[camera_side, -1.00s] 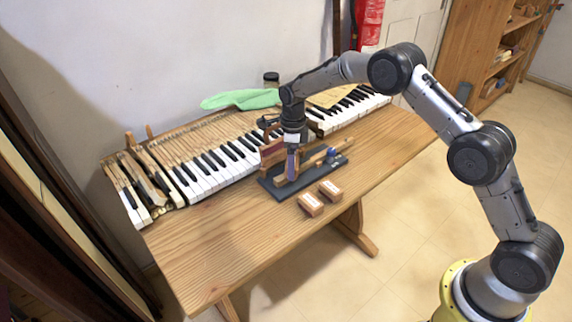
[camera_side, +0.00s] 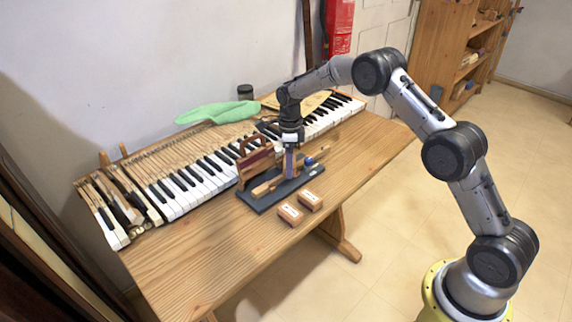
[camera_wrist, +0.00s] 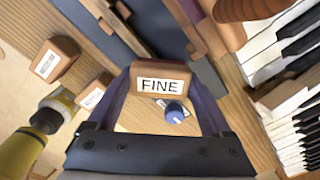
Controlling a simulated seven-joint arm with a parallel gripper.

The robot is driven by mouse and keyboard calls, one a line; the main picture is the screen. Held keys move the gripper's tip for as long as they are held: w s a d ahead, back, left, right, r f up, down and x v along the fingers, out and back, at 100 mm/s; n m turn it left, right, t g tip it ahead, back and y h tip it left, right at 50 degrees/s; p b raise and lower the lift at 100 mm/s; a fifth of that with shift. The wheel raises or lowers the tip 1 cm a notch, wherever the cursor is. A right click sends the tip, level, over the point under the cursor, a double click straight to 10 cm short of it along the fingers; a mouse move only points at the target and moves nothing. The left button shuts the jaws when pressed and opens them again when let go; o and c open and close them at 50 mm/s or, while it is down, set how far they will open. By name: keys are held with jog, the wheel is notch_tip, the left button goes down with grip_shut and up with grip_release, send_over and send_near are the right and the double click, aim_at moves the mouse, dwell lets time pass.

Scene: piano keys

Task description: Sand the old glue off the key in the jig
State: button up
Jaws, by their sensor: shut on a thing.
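My gripper (camera_side: 290,172) is over the middle of the jig in the side view. In the wrist view my gripper (camera_wrist: 160,95) is shut on a wooden sanding block (camera_wrist: 160,86) labelled FINE. The dark jig base (camera_side: 257,203) lies on the bench, with the pale wooden key (camera_side: 266,187) lengthwise on it. The key's near left end is uncovered; my fingers hide its middle. A blue knob (camera_side: 309,161) stands at the jig's right end and shows between my fingers in the wrist view (camera_wrist: 175,113). Whether the block touches the key is unclear.
Two labelled wooden blocks (camera_side: 290,213) (camera_side: 310,200) sit in front of the jig. A brown wooden piece with a handle (camera_side: 256,160) stands behind it. The bench's front left (camera_side: 190,265) is clear.

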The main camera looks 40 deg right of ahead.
aim_at(261, 188)
jog(key=shift+a, duration=5.5)
jog(key=shift+w+a+r, duration=0.1)
jog(key=shift+a+r, duration=0.05)
jog(key=shift+a, duration=0.05)
notch_tip(261, 188, up, 8)
jog(key=shift+d, duration=0.1)
